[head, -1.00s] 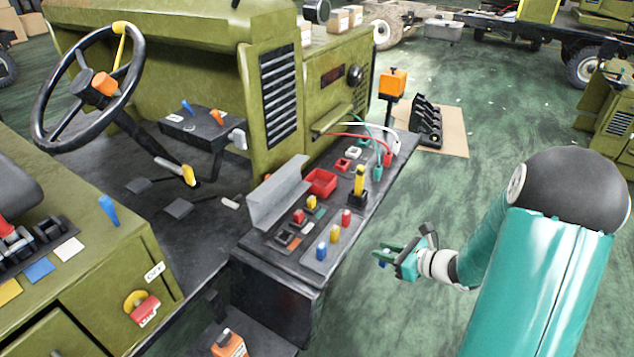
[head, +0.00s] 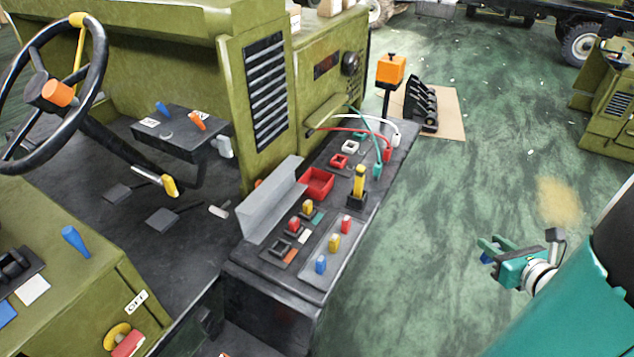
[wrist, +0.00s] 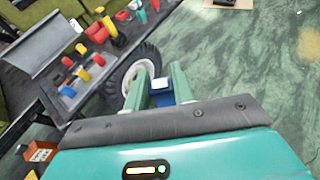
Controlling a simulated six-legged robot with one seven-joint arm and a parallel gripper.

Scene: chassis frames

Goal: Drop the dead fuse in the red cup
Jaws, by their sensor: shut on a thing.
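My gripper (head: 490,250) is at the right of the head view, out over the green floor. It is shut on a small blue piece with a pale top (wrist: 160,86), seen between the fingers in the wrist view; it looks like a fuse. The red cup (head: 318,183), a square open red bin, stands on the dark side panel, left of my gripper and well apart from it. The cup also seems to show in the wrist view (wrist: 97,33), partly behind other parts.
A grey tray (head: 318,268) holds red, yellow and blue fuses. Beside it is a fuse block with yellow and red fuses. A grey angled plate (head: 270,205) rises left of the cup, and a yellow-handled lever (head: 359,183) stands right of it. Wires arch behind. The floor is open.

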